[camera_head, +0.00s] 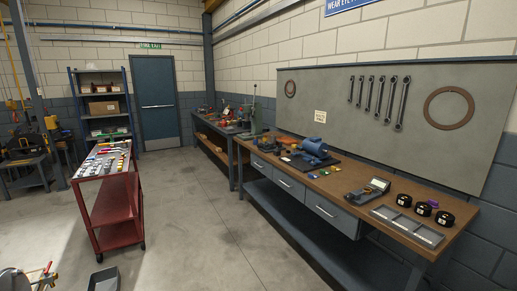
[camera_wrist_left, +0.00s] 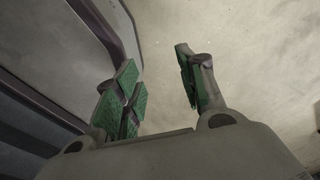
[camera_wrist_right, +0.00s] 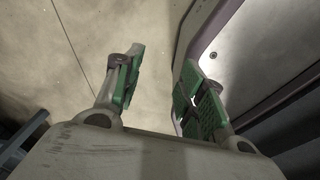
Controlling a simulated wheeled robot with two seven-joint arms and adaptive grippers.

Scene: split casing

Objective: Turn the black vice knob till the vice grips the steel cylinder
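I cannot make out the vice, its black knob or the steel cylinder for certain in any view. A blue machine casing (camera_head: 314,148) sits on a dark mat on the right workbench. Small red and dark items (camera_head: 226,114) on the far bench are too small to name. My left gripper (camera_wrist_left: 160,85) is open, with green-padded fingers apart and nothing between them, above bare floor. My right gripper (camera_wrist_right: 155,85) is also open and empty over the floor. Neither gripper shows in the head view.
The right workbench (camera_head: 446,247) carries black round parts (camera_head: 424,209), a grey tray (camera_head: 408,228) and a meter (camera_head: 376,186). A red tool cart (camera_head: 115,201) stands left, a grey bin (camera_head: 104,280) on the floor. The floor (camera_head: 195,220) between cart and benches is clear.

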